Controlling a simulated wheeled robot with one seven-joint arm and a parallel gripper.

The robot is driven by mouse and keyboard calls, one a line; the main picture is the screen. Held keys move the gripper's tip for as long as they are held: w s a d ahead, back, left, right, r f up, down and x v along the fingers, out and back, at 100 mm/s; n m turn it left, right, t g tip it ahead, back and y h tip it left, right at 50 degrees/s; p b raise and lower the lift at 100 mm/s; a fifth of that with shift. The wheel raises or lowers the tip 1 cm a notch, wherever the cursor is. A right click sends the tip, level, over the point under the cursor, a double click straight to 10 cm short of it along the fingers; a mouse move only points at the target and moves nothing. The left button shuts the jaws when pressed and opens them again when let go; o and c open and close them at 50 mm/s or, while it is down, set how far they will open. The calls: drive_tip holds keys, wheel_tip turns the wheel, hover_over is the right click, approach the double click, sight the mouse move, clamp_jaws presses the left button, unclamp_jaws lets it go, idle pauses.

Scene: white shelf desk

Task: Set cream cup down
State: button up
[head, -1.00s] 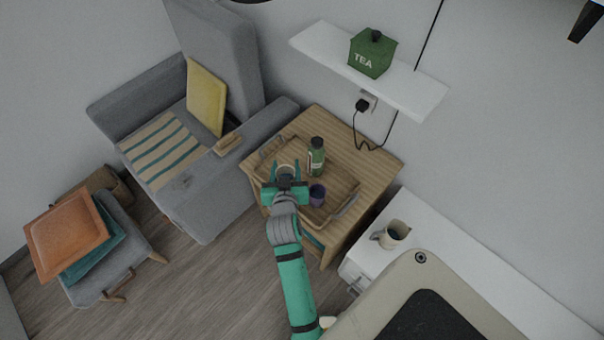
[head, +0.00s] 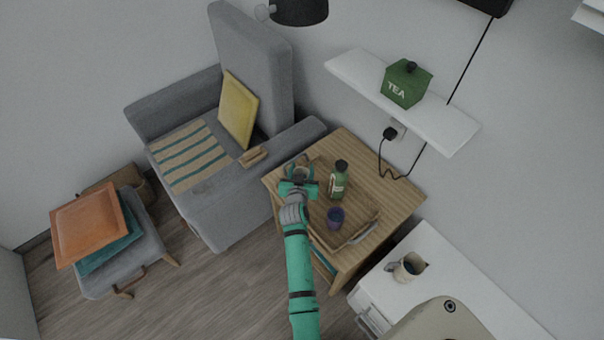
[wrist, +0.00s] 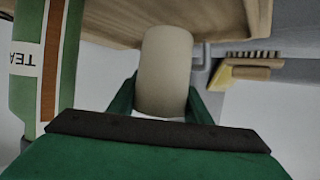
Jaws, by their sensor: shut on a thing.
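My gripper (head: 301,178) is over the far left end of the wooden tray (head: 359,238) on the small wooden table. It is shut on the cream cup (wrist: 165,70), a plain pale cup standing between the green fingers in the wrist view. In the head view only the rim of the cup (head: 303,170) shows past the gripper. I cannot tell whether its base touches the tray. A green bottle (head: 339,182) stands just right of the gripper, and a purple cup (head: 335,217) stands nearer.
The bottle (wrist: 38,70) is close on the left in the wrist view. A brush (head: 253,156) lies on the grey armchair's arm. A shelf with a green tea tin (head: 407,84) hangs above the table.

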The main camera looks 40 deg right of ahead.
sight(302, 173)
drive_tip(key=f, duration=0.3)
drive_tip(key=shift+w+d, duration=0.1)
drive_tip(key=shift+d, duration=0.1)
drive_tip(key=shift+w, duration=0.15)
drive_tip(key=shift+f, duration=0.1)
